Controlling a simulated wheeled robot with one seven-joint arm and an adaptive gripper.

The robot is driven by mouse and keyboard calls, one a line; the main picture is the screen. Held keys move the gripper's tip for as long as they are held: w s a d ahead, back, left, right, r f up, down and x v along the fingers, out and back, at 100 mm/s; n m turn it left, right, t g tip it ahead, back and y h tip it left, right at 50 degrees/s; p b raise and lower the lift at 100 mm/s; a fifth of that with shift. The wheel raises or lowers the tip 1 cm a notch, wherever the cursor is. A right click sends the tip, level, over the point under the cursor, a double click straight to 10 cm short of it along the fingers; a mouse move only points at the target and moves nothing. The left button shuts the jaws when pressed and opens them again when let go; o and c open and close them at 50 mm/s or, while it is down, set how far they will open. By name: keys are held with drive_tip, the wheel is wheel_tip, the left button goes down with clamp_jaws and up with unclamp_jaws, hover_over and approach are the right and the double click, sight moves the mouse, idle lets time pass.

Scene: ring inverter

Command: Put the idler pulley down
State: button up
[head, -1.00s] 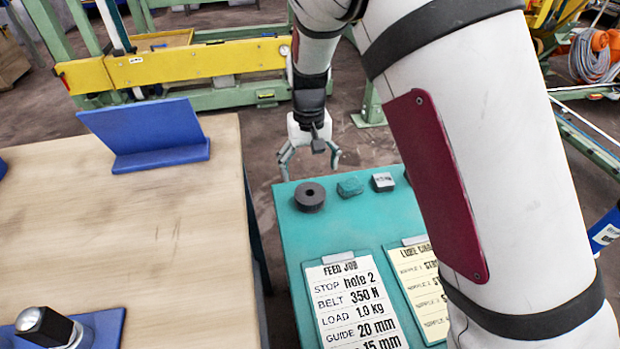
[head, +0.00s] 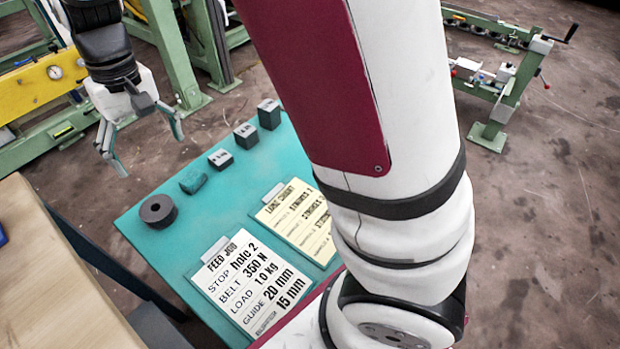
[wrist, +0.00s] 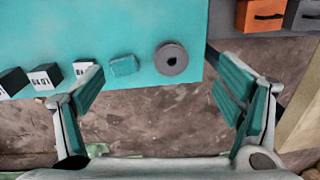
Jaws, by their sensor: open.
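The idler pulley, a dark grey ring with a central hole (head: 158,210), lies flat on the teal table (head: 150,243) near its left corner. In the wrist view the pulley (wrist: 171,59) lies near the table's edge, ahead of the fingers and between their lines. My gripper (head: 146,152) is open and empty, in the air beyond the table's far edge.
A teal block (head: 193,180) and several dark labelled blocks (head: 221,159) stand in a row beside the pulley. Two cards, one headed FEED JOB (head: 247,283), lie on the table. A wooden bench (head: 50,290) is at left. Orange and grey bins (wrist: 262,15) show in the wrist view.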

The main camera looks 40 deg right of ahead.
drive_tip(key=s+d+r, duration=0.5)
drive_tip(key=s+r, duration=0.1)
drive_tip(key=s, duration=0.1)
drive_tip(key=s+d+r+m, duration=0.1)
drive_tip(key=s+d, duration=0.3)
drive_tip(key=s, duration=0.8)
drive_tip(key=s+d+r+t+h, duration=0.1)
drive_tip(key=s+d, duration=0.3)
drive_tip(key=s, duration=0.8)
drive_tip(key=shift+s+m, duration=0.35)
drive_tip(key=shift+m, duration=0.05)
drive_tip(key=shift+r, duration=0.1)
wheel_tip(320, 180, up, 21)
drive_tip(key=t+p, duration=0.3)
drive_tip(key=p, duration=1.6)
drive_tip(key=shift+a, duration=0.15)
